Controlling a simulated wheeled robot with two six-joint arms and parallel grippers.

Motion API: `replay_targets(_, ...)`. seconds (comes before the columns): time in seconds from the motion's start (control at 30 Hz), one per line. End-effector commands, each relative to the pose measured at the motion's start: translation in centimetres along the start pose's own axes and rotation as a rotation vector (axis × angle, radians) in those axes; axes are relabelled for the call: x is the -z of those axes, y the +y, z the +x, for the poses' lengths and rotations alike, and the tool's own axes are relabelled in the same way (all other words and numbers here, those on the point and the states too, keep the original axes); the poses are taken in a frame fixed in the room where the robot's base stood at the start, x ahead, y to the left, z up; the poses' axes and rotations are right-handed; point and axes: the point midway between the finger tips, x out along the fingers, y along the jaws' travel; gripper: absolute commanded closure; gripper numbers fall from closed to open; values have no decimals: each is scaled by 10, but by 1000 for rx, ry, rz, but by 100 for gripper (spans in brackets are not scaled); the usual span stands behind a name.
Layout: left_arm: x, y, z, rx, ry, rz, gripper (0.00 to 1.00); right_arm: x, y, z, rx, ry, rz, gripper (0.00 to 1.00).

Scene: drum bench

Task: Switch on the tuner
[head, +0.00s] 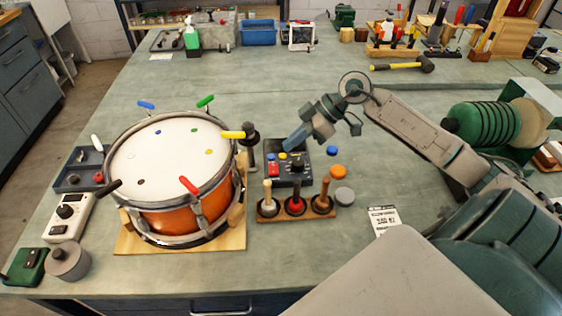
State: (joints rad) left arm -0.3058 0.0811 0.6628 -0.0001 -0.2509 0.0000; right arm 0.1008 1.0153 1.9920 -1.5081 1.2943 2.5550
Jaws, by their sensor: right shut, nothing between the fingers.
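A dark box with knobs, a red button and a yellow button (272,174) stands right of the drum; it may be the tuner, but I cannot read a label. My right gripper (291,144) reaches in from the right and points down at the back part of this box. Its fingers are shut and empty, and I cannot tell whether they touch the box. They hide part of its top. A white box with a black knob (68,218) stands at the left. My left gripper is not in view.
An orange drum (180,217) with coloured key handles sits on a wooden board. A wooden rack with three handled tools (322,213), an orange disc (337,172) and a grey disc (344,195) stand close to the dark box. The bench behind it is clear.

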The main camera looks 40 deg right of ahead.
Motion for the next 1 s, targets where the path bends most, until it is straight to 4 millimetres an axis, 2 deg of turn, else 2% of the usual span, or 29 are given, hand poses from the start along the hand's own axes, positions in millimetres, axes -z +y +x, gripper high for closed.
replay_targets(0.37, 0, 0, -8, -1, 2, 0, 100, 2, -1, 41, 2, 4, 1, 100)
replay_targets(0.6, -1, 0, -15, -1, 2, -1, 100, -22, -1, 64, 3, 0, 4, 100)
replay_targets(1.0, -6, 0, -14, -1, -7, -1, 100, -28, 0, 70, 1, -1, 1, 100)
